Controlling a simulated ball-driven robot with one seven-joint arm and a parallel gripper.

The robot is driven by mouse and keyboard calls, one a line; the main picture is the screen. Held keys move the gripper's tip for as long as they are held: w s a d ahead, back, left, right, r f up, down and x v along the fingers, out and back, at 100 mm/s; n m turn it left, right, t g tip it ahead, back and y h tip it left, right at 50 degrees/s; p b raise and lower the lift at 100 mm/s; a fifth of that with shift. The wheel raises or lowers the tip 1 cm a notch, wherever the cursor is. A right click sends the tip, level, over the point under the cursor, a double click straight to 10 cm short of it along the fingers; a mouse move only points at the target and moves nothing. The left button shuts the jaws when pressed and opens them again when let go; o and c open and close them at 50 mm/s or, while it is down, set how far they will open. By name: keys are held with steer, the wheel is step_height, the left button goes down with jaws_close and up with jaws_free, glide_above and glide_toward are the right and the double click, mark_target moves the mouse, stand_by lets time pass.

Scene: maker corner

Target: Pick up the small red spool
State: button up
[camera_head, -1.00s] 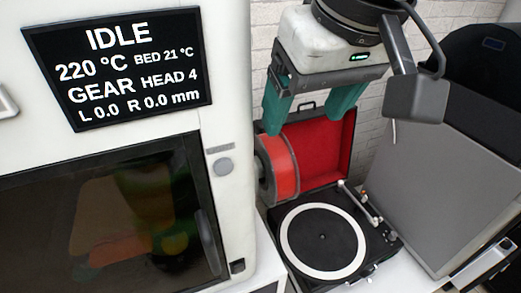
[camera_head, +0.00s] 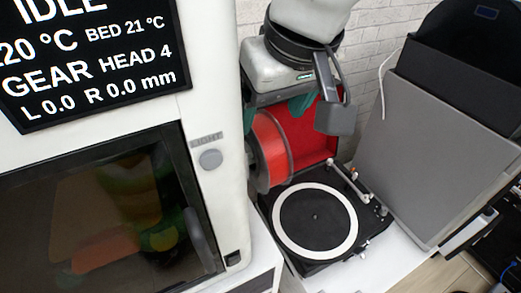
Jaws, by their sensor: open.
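A red spool (camera_head: 272,148) with grey flanges stands on edge by the right side of the white printer, above the record player's left edge. The printer's edge hides part of its left flange. It is the only red spool I can see; how it is supported is hidden. My gripper (camera_head: 278,112) is just above and behind the spool, pointing down. Its teal fingers show at either side and are spread apart, with their lower ends partly hidden by the spool. I cannot tell whether they touch it.
The white printer (camera_head: 210,195) with a dark window fills the left. A black turntable (camera_head: 316,217) with its red-lined lid (camera_head: 312,135) open is below and behind the spool. A large grey panel (camera_head: 430,150) stands at the right. A white brick wall is behind.

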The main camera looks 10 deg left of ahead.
mark_target(267, 128)
steer(key=x, duration=0.4)
steer(key=shift+s+d, duration=0.1)
steer(key=shift+s, duration=0.05)
jaws_close()
stand_by(0.5)
